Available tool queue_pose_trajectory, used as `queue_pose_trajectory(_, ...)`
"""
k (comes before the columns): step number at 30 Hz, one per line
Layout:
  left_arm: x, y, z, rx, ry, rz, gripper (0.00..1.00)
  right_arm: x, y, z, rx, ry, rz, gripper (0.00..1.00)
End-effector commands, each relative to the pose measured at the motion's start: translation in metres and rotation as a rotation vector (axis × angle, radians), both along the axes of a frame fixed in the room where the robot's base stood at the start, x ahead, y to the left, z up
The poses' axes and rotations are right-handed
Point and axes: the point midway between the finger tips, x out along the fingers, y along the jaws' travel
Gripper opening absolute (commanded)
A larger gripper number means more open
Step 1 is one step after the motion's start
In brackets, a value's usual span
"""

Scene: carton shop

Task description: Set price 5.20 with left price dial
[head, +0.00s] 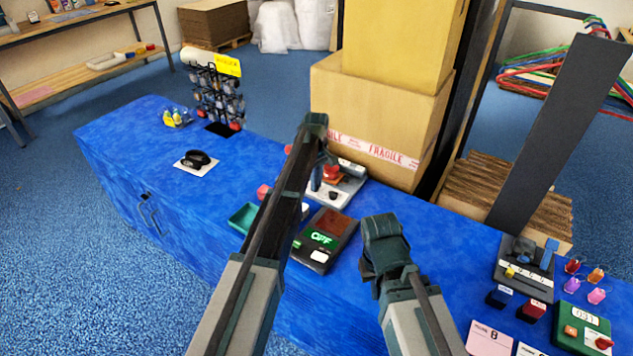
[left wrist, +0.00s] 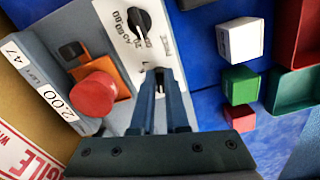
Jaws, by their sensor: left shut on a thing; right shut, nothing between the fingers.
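The price device (head: 350,190) is a pale box on the blue counter; it fills the upper left of the left wrist view (left wrist: 95,25). It has a red button (left wrist: 95,95) on an orange base, a black knob (left wrist: 139,22) with printed numbers, and a white display (left wrist: 57,98) that seems to read 2.00. A second display (left wrist: 14,54) seems to read 47. My left gripper (left wrist: 158,75) is shut on a small dial at the white plate's lower edge, by a letter L; the fingers hide most of it. My right gripper (head: 368,268) is shut and empty over the counter.
A dark device (head: 325,238) showing OFF lies nearer. A green tray (left wrist: 292,95) and white (left wrist: 240,38), green (left wrist: 240,86) and red (left wrist: 240,120) cubes are beside the price device. Tall cartons (head: 375,110) stand behind. Another device (head: 525,265) and small tags are right.

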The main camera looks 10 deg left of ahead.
Motion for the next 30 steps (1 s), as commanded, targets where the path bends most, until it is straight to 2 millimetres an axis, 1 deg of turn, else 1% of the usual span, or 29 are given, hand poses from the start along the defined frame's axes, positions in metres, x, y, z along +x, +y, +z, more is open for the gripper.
queue_pose_trajectory(30, -0.0032, 0.0063, -0.0001, 0.0, 0.0, -0.958, 0.0, 0.0, 0.0, -0.0001, 0.0, 0.0, 0.0, 0.0)
